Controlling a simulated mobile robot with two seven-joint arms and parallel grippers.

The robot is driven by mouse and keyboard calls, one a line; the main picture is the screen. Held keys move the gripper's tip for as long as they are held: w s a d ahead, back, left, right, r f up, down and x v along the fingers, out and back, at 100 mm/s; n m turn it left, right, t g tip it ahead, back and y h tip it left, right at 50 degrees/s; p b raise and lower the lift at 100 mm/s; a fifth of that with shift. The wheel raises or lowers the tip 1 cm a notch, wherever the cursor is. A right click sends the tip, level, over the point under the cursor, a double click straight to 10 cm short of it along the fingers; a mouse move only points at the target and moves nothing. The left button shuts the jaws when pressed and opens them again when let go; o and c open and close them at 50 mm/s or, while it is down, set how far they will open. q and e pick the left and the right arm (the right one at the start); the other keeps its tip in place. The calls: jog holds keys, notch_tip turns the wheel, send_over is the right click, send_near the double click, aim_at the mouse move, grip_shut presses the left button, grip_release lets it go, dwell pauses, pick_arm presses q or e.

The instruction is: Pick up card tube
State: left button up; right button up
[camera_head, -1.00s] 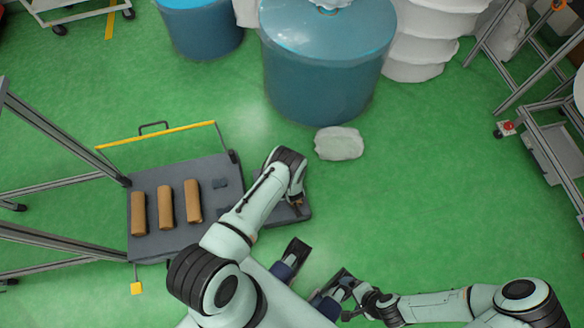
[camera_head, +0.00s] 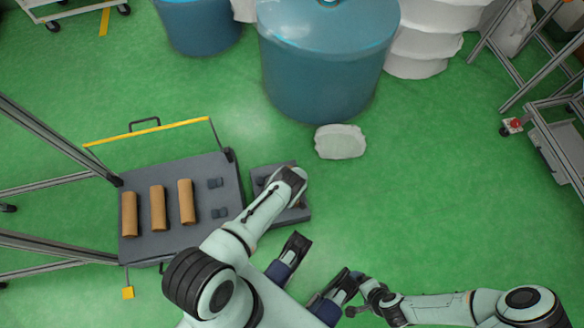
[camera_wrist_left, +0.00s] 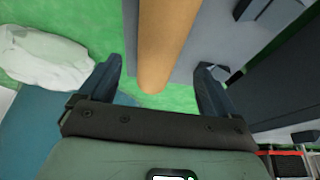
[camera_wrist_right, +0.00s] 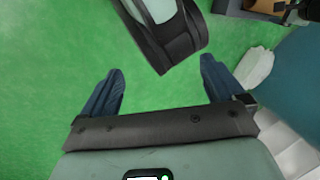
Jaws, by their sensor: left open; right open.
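Three brown card tubes stand out on the dark platform at the left of the head view: a left one (camera_head: 130,214), a middle one (camera_head: 158,208) and a right one (camera_head: 187,202). Another brown card tube (camera_wrist_left: 165,45) shows in the left wrist view, over a small grey side tray (camera_head: 262,173). My left gripper (camera_wrist_left: 158,80) is open, with the tube's end between its fingers in the picture; I see no contact. In the head view my left wrist hides most of this tube. My right gripper (camera_wrist_right: 163,90) is open and empty over the green floor.
The dark platform (camera_head: 215,235) has a yellow-barred handle (camera_head: 150,130) and empty grey holders (camera_head: 217,183). A white lump (camera_head: 340,142) lies on the floor below a large blue drum (camera_head: 325,75). Metal frames stand at both sides. Green floor is clear at centre right.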

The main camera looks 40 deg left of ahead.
pick_arm(q)
jog(key=b+x, duration=0.2)
jog(key=x, duration=0.1)
jog(key=b+x, duration=0.2)
jog(key=shift+d+f, duration=0.25)
pick_arm(e)
jog(key=w+d+f+t+h, duration=0.1)
jog(key=w+d+f+t, duration=0.1)
jog(key=w, duration=0.4)
notch_tip(320, 180, down, 3)
jog(key=shift+w+d+r+m, duration=0.1)
jog(key=shift+w+d+m, duration=0.2)
jog(key=shift+d, duration=0.45)
jog(key=shift+s, duration=0.1)
pick_arm(q)
jog(key=c, duration=1.2)
jog(key=shift+o, duration=0.2)
